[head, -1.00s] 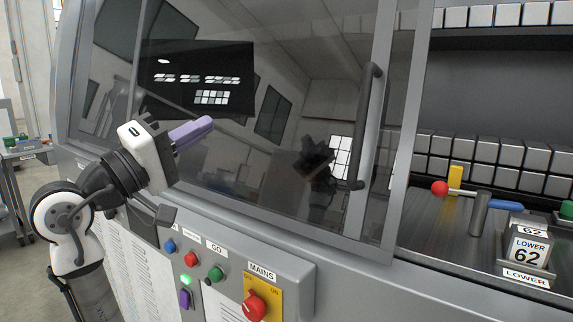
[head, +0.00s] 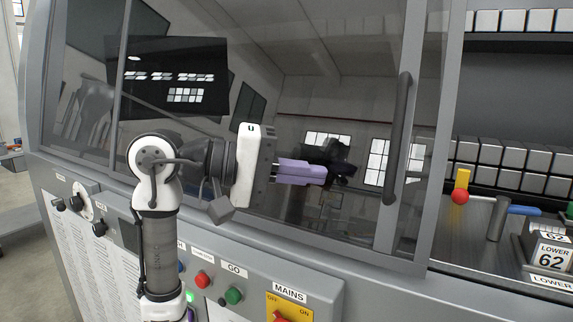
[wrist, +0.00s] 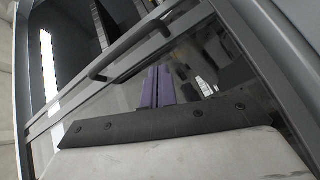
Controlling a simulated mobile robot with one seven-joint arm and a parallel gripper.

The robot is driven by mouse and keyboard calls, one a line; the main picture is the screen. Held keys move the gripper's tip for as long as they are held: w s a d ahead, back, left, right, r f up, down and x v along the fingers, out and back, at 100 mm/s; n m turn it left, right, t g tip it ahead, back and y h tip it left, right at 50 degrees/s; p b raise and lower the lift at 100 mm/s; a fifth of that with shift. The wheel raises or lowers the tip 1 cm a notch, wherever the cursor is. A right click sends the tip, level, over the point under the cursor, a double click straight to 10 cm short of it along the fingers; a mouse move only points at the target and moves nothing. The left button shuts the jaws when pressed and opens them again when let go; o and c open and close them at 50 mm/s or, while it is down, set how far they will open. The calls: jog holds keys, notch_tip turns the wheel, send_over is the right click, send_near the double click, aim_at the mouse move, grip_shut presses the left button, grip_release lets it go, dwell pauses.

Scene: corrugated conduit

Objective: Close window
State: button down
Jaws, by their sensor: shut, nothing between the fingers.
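The window is a dark glass sliding pane (head: 300,60) in a grey frame, with a long dark vertical handle (head: 398,140) near its right edge. To the right of the frame the machine's interior is open to view. My gripper (head: 324,172) has purple fingers that are shut and empty. It is in front of the glass, left of the handle and apart from it, pointing right. In the wrist view the purple fingers (wrist: 157,86) are together, and the handle (wrist: 128,45) shows beyond them at the upper left.
Below the window is a control panel with a red button (head: 202,280), a green button (head: 234,296) and the MAINS switch (head: 290,308). Inside the opening are a red-knobbed lever (head: 460,197), a yellow block (head: 463,178) and a LOWER 62 block (head: 552,254).

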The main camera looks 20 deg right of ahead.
aim_at(360, 189)
jog(key=shift+s+d+f+p, duration=0.3)
jog(key=shift+s+d, duration=0.45)
jog(key=shift+d, duration=0.3)
jog(key=shift+s+d+f+p, duration=0.35)
jog(key=shift+s+d, duration=0.35)
jog(key=shift+d, duration=0.3)
jog(key=shift+s+d+f+p, duration=0.3)
jog(key=shift+s+d, duration=0.45)
jog(key=shift+d, duration=0.3)
